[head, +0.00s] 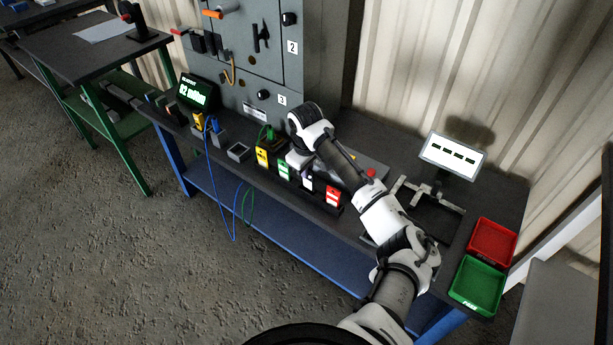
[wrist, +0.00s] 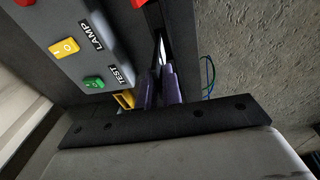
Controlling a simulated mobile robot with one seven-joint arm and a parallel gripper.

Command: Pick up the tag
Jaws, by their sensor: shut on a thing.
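Several tags stand in a row in a dark rack at the bench's front edge: a yellow tag (head: 262,156), a green tag (head: 284,170), a white and blue tag (head: 307,183) and a red tag (head: 333,197). My gripper (wrist: 160,80) is over this rack, its two dark fingers close together on a thin pale tag (wrist: 161,50). This looks like the white and blue tag, partly hidden by the fingers. The fingertips are hidden behind my wrist in the head view. I cannot tell whether the tag is clear of its slot.
A grey control box with a LAMP switch (wrist: 64,47) and a green TEST switch (wrist: 93,82) is close beside the gripper. A grey cabinet (head: 262,60) stands behind. A red tray (head: 491,243) and green tray (head: 478,286) lie at the right; a lit display (head: 452,156) stands behind them.

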